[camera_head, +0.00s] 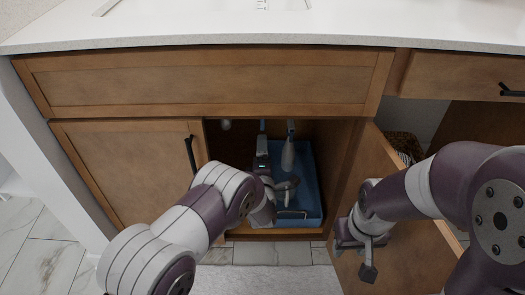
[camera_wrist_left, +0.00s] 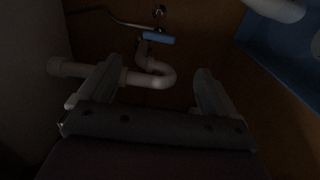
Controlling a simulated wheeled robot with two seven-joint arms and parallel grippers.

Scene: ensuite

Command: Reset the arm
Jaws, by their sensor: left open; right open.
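My left arm reaches into the open cabinet under the counter. My left gripper (camera_head: 284,190) is inside, by the blue bin (camera_head: 311,205). In the left wrist view my left gripper (camera_wrist_left: 153,88) is open, with nothing between its fingers. My right gripper (camera_head: 360,252) is open and empty, in front of the open right cabinet door (camera_head: 415,262). I cannot tell whether it touches the door.
A pale drain pipe (camera_wrist_left: 150,80) and a blue-handled valve (camera_wrist_left: 158,39) are ahead of the left fingers. A whitish bottle (camera_head: 288,156) stands in the bin. The left cabinet door (camera_head: 125,165) is shut. The counter (camera_head: 250,25) overhangs the cabinet.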

